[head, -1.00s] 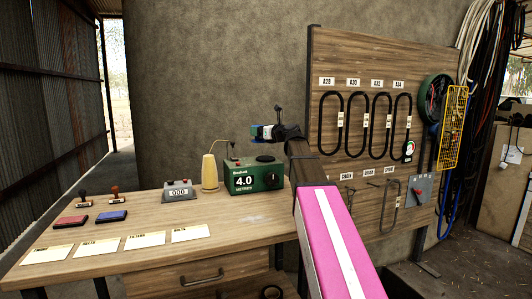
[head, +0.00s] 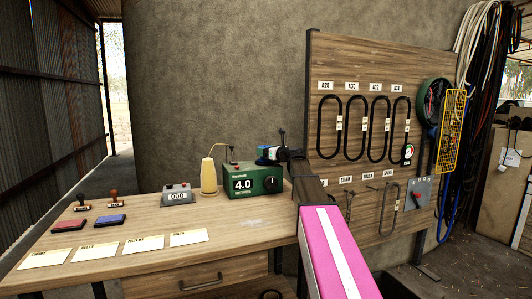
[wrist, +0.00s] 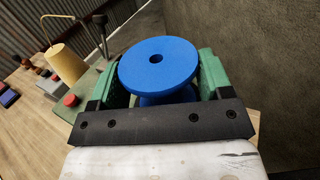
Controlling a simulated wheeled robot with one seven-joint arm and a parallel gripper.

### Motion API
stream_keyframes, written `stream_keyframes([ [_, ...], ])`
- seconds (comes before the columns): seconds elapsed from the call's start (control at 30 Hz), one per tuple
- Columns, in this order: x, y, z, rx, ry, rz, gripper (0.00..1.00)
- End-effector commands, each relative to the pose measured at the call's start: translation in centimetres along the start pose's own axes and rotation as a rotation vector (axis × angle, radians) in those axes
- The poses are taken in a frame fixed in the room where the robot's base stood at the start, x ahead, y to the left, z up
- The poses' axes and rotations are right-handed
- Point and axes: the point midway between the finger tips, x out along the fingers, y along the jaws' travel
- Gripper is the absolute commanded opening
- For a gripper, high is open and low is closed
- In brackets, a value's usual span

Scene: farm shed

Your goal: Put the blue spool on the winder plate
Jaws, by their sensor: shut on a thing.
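My gripper (head: 268,154) is shut on the blue spool (wrist: 158,68), whose round flange with a central hole faces the wrist camera. A green finger shows on each side of the spool in the wrist view. In the head view, a small blue part of the spool (head: 264,149) shows at the gripper's tip. The gripper is at the top right of the green winder box (head: 234,196), which reads 4.0 metres. The winder plate is hidden behind the gripper and spool, so I cannot tell whether the spool touches it.
A yellow cone (head: 208,178) with a thread stands left of the winder, beside a grey counter (head: 178,196). Stamps, ink pads and paper cards (head: 188,237) lie farther left on the bench. A wooden board with black belts (head: 380,125) stands at the right.

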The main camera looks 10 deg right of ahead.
Motion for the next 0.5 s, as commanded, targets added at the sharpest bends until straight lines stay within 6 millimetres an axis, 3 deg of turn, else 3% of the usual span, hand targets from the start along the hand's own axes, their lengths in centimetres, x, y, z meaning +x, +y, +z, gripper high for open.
stream_keyframes([
  [0.37,0.01,0.00,-0.46,0.000,0.000,0.000,0.46],
  [0.4,0.01,0.00,-0.41,0.000,-0.001,0.000,0.85],
  [0.43,0.01,0.00,-0.40,0.000,-0.001,0.000,0.95],
  [0.5,0.01,0.00,-0.40,0.000,0.000,0.000,0.98],
])
